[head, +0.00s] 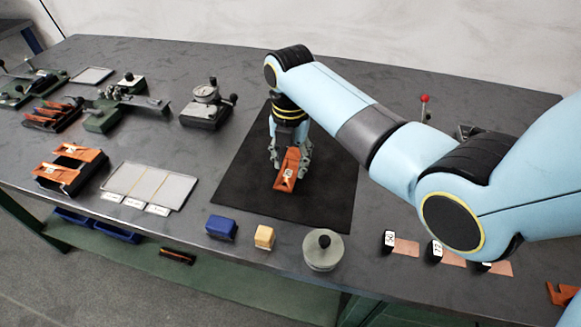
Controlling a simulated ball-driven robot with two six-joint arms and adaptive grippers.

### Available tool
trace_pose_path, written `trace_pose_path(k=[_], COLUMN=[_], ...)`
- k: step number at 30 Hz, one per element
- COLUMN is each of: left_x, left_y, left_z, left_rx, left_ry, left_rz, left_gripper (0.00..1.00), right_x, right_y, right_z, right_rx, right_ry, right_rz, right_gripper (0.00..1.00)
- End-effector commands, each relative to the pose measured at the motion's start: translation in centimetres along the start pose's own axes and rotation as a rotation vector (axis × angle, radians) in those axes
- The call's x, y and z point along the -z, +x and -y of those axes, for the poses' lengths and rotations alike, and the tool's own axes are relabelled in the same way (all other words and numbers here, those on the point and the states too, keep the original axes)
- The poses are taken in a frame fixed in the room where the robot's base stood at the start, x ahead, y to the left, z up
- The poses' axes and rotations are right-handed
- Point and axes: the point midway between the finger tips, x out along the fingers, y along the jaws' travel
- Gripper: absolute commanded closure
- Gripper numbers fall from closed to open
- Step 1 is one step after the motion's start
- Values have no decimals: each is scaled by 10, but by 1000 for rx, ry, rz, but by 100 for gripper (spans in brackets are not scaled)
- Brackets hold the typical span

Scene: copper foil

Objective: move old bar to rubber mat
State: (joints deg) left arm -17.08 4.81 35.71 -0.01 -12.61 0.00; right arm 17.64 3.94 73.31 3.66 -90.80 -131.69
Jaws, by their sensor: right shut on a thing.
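The rubber mat (322,195) is a black sheet lying flat in the middle of the bench. My right gripper (290,163) points down over the mat, with its fingers shut on an orange bar (285,174). The bar has a small white label and sits at the mat surface or just above it; I cannot tell whether it touches. Which bar is the old one cannot be read from its label. My left gripper is not in view.
Orange bars lie in a dark holder (72,170) and a rack (52,114) at left. A divided tray (150,186) stands left of the mat. Blue (221,228) and yellow (264,237) blocks and a grey round weight (323,251) line the front edge. A dial gauge (207,104) stands behind.

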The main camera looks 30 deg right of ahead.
Motion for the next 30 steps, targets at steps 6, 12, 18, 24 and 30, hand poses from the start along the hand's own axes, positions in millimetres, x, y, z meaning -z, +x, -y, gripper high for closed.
trace_pose_path(k=[6, 12, 18, 24, 30], left_x=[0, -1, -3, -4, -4], left_y=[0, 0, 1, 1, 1], left_z=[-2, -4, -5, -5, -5], left_rx=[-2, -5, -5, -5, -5], left_ry=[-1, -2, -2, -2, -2], left_rz=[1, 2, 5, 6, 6], left_gripper=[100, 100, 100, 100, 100], right_x=[0, 0, 0, 0, 0], right_y=[26, 27, 30, 29, 28], right_z=[0, 0, 1, 1, 1], right_rx=[-1, -1, 0, 0, 0], right_ry=[0, 0, 0, 0, 0], right_rz=[0, 0, -1, -1, -1], right_gripper=[100, 100, 55, 39, 39])
